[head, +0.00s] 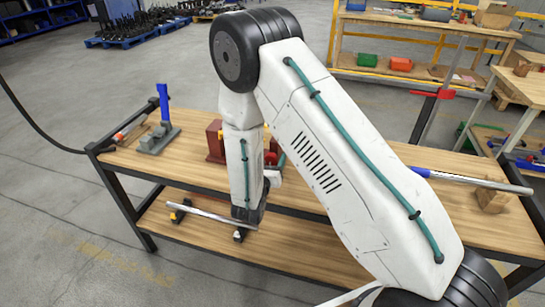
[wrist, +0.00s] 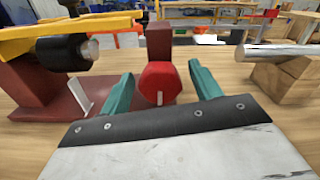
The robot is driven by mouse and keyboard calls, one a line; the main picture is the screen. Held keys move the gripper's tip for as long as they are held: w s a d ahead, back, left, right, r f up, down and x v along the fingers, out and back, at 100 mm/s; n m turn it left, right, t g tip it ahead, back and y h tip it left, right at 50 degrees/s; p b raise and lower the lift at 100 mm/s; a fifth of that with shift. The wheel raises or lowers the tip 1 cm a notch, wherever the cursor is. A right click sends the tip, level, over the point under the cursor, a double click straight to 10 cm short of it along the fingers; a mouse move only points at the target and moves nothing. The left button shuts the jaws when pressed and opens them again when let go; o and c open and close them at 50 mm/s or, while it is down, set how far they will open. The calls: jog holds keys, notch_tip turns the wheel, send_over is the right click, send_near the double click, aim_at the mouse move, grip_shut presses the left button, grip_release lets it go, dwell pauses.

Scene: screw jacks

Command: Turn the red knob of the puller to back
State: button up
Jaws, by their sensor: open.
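In the wrist view the red knob (wrist: 160,82) sits low in front of a dark red upright block (wrist: 159,42). It has a short white mark on its lower front. My gripper (wrist: 162,88) is open, with one teal finger to the left of the knob and one to the right. Gaps show on both sides; I cannot tell how deep the knob lies between the fingers. In the head view my arm hides most of the gripper and knob; the dark red block (head: 215,141) and a bit of red knob (head: 271,157) show beside it.
In the wrist view a yellow and black tool (wrist: 75,50) on a dark red stand is close at left. A metal bar (wrist: 285,52) on a wooden block (wrist: 290,82) is at right. In the head view a blue-handled jack (head: 160,125) stands at the bench's left.

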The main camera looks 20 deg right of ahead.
aim_at(270, 161)
jog(key=v, duration=0.5)
jog(key=shift+s+a, duration=0.2)
jog(key=shift+s, duration=0.15)
